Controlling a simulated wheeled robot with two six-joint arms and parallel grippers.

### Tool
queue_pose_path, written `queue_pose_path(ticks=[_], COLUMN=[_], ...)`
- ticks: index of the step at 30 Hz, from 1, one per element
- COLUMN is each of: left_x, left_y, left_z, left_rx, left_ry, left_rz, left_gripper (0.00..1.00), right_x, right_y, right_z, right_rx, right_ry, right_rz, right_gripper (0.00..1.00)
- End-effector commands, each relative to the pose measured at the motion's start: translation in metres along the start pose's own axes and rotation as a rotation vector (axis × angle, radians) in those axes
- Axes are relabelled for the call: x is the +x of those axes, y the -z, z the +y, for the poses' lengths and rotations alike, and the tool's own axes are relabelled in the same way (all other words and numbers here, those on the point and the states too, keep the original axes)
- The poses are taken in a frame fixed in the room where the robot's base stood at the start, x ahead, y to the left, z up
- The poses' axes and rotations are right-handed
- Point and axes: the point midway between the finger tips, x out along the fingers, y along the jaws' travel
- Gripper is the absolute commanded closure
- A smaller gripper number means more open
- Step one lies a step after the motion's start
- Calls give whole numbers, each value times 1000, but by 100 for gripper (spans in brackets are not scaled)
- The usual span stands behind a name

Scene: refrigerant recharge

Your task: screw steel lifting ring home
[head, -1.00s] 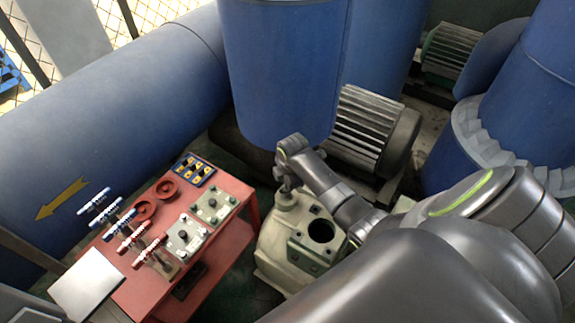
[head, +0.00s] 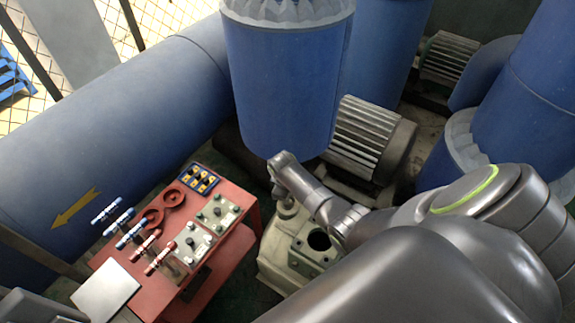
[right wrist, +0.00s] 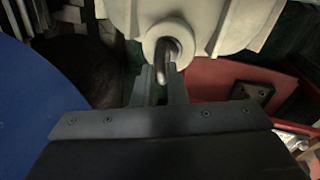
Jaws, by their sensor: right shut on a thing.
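A steel lifting ring (right wrist: 164,58) stands in the round boss of a cream cast housing (right wrist: 215,25), in the right wrist view. My right gripper (right wrist: 160,74) is shut on the ring, one finger on each side of it. The fingertips are close to the boss; how deep the ring's shank sits is hidden. In the head view my right gripper (head: 286,197) points down at the far side of the same housing (head: 275,262), and the ring is too small or hidden there.
A red cart (head: 235,190) stands left of the housing, with red rings (head: 172,197), blue and red handled tools (head: 108,212) and panels with knobs on it. A ribbed motor (head: 362,135) and blue tanks (head: 280,85) stand close behind. The housing's top has a dark round opening (head: 318,240).

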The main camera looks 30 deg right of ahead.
Motion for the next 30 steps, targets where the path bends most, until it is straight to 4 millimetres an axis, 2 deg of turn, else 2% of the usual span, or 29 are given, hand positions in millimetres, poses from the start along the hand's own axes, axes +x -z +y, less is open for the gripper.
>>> queue_pose_path(ticks=[3,12,30], left_x=[-8,-15,-15], left_y=[1,2,3], left_z=[-1,-1,-1], left_rx=[0,0,0], left_ry=[0,0,0], left_rz=[0,1,2], left_gripper=[64,64,64], right_x=[-4,-3,-2], right_y=[1,3,5], right_z=[2,4,6], right_rx=[107,387,919], right_ry=[-4,-6,-7], right_rz=[-22,-75,-175], right_gripper=[100,100,100])
